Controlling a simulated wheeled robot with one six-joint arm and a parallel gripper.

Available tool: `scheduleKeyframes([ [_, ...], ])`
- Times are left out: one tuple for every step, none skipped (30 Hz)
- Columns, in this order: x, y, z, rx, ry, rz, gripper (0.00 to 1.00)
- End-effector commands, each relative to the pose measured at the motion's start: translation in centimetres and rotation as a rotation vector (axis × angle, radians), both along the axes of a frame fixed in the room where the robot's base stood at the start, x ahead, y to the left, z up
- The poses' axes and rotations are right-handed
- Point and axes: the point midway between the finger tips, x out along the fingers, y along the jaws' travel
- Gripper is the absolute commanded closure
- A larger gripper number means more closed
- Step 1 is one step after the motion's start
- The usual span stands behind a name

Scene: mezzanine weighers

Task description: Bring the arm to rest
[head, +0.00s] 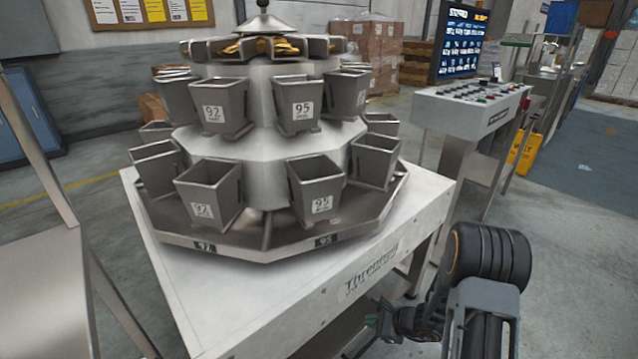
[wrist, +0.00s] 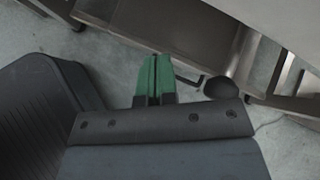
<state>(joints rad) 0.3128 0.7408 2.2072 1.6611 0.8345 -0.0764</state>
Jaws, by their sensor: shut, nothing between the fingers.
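My gripper (head: 372,320) is low at the bottom of the head view, beside the front of the weigher's white table (head: 290,290). In the wrist view its two green fingers (wrist: 154,76) lie together with nothing between them. My arm is folded at the lower right of the head view. The wrist view shows grey floor and metal framework beyond the fingers. Whether the fingers touch the framework, I cannot tell.
A multihead weigher (head: 260,150) with several numbered buckets stands on the white table. A control console (head: 470,108) and a yellow floor sign (head: 522,150) are at the right. A metal stand (head: 45,285) is at the left. Open floor (head: 575,230) lies right of my arm.

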Motion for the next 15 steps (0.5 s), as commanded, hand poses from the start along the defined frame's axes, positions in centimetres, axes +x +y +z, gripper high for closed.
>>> scheduleKeyframes([
  [-0.1,1.0,6.2,-0.034,-0.057,0.106,1.00],
  [-0.4,1.5,8.6,-0.057,-0.087,0.172,1.00],
  [-0.9,2.2,11.8,-0.090,-0.124,0.263,1.00],
  [-1.4,2.6,14.2,-0.117,-0.153,0.332,1.00],
  [-1.9,3.0,16.6,-0.147,-0.183,0.401,1.00],
  [-2.7,3.6,19.7,-0.191,-0.221,0.495,1.00],
  [-3.4,3.9,22.1,-0.227,-0.249,0.567,1.00],
  [-4.1,4.1,24.4,-0.266,-0.278,0.639,1.00],
  [-5.2,4.3,27.4,-0.322,-0.314,0.733,1.00],
  [-6.0,4.4,29.5,-0.366,-0.340,0.803,1.00],
  [-6.8,4.4,31.6,-0.413,-0.364,0.868,1.00],
  [-7.8,4.3,34.2,-0.477,-0.394,0.953,1.00],
  [-8.5,4.2,36.0,-0.527,-0.414,1.012,1.00],
  [-9.2,4.0,37.7,-0.575,-0.433,1.069,1.00],
  [-10.1,3.6,39.9,-0.642,-0.455,1.138,1.00],
])
